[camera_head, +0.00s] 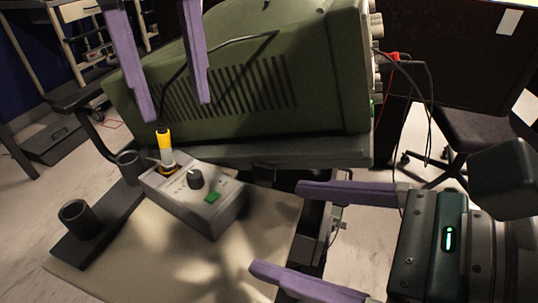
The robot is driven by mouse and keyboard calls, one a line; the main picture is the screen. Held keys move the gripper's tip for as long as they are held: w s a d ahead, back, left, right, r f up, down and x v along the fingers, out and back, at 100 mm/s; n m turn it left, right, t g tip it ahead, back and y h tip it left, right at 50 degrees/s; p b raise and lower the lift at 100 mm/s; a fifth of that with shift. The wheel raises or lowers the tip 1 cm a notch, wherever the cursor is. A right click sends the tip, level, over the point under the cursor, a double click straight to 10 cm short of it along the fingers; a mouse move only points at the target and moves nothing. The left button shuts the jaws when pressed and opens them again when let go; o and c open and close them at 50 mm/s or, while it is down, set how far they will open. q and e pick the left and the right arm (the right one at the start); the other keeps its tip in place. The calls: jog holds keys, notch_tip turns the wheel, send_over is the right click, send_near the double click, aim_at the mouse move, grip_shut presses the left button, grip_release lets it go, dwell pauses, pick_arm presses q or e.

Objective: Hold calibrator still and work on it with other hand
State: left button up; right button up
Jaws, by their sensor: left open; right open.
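The calibrator (192,194), which I take to be the grey box with a black knob and a green button, sits on the pale bench top. A yellow and white stick-like piece (165,150) with a dark top stands upright at its back left end; I cannot tell whether it is fixed to the box. My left gripper (177,111) comes down from the top, open and empty, its purple fingertips above and near the yellow piece. My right gripper (278,228) reaches in from the right, open and empty, its fingers pointing left, apart from the calibrator's right side.
A dark stand with two round cups (78,218) lies left of the calibrator. A large green instrument (260,95) with a vented side stands behind, with cables (410,75) at its right. The bench top (150,262) in front is clear. A chair (480,130) stands beyond at right.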

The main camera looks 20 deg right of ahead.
aim_at(230, 205)
jog(key=shift+m, duration=0.7)
jog(key=x, duration=1)
jog(key=shift+w+d+r, duration=0.2)
jog(key=shift+w+r, duration=0.1)
jog(key=shift+w, duration=0.05)
jog(key=shift+c, duration=0.4)
